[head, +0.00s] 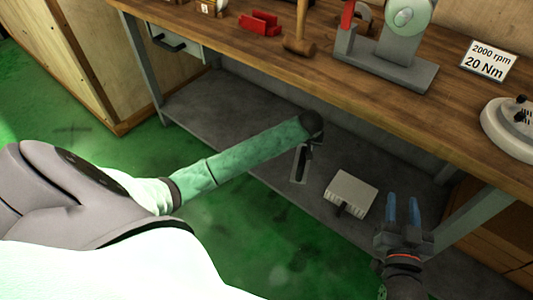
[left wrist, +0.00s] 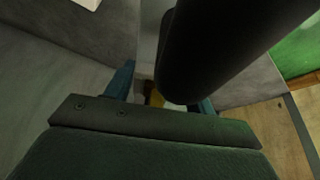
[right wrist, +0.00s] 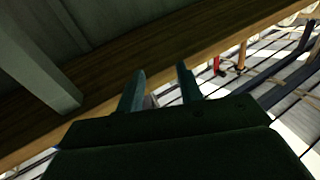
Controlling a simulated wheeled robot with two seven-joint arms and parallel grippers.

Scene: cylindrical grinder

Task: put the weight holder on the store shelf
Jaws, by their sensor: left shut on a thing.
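My left gripper (head: 306,152) is low over the lower shelf (head: 225,105), at the end of my outstretched left arm. It is shut on the weight holder, whose narrow grey plate (head: 299,166) shows beside the fingers. In the left wrist view a large dark rounded part (left wrist: 220,45), seemingly of the holder, covers much of the grip. A little yellow shows between the fingers. I cannot tell whether the holder touches the shelf. My right gripper (head: 403,200) is open and empty at the bench's front right, near the shelf edge.
A pale box (head: 351,190) sits on the lower shelf, right of the left gripper. The wooden bench top (head: 330,85) overhangs the shelf. A metal leg (head: 475,215) stands at the right and another (head: 143,65) at the left. The shelf's left part is clear.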

